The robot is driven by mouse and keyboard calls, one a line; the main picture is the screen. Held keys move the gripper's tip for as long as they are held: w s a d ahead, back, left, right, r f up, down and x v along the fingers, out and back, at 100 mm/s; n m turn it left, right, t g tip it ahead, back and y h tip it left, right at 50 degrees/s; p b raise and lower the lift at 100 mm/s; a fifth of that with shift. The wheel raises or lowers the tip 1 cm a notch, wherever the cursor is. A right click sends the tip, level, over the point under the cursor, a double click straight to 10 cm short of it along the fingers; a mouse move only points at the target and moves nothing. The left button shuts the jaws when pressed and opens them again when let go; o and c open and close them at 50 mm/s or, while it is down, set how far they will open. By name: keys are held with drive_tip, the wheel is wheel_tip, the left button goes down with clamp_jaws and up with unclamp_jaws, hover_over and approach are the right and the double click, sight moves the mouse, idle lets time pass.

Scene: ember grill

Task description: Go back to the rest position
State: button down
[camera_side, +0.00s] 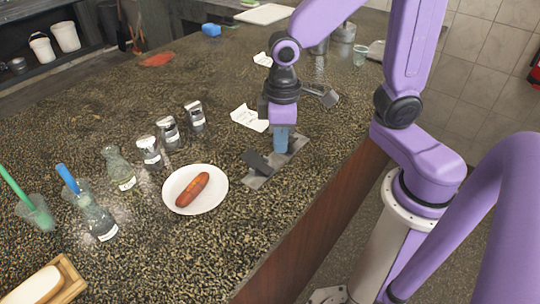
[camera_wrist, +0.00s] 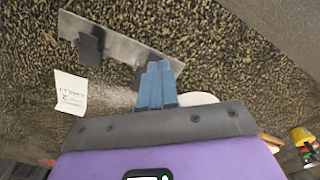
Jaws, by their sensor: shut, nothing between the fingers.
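My gripper (camera_side: 282,150) points down over the counter near its right edge, its blue fingers together and empty. In the wrist view the blue fingers (camera_wrist: 157,84) are also side by side with nothing between them. Below them lies a flat grey metal strip (camera_side: 297,146) with dark pieces on it; it also shows in the wrist view (camera_wrist: 125,46). One dark piece (camera_side: 257,162) shows just left of the fingers. I cannot tell how much room is between the fingertips and the strip.
A white plate (camera_side: 218,185) with a sausage (camera_side: 193,190) stands left of my gripper. Several metal-topped shakers (camera_side: 168,132), a flask (camera_side: 97,220) and a bun (camera_side: 37,287) in a wooden tray stand farther left. A printed paper (camera_side: 249,118) lies behind. The counter's right edge is close.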

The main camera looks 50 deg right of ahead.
drive_tip(key=s+d+r+n, duration=0.1)
drive_tip(key=s+d+n, duration=0.1)
drive_tip(key=s, duration=0.4)
drive_tip(key=s+d+r+n, duration=0.2)
drive_tip(key=s+n, duration=0.1)
drive_tip(key=s, duration=0.4)
drive_tip(key=shift+d, duration=0.3)
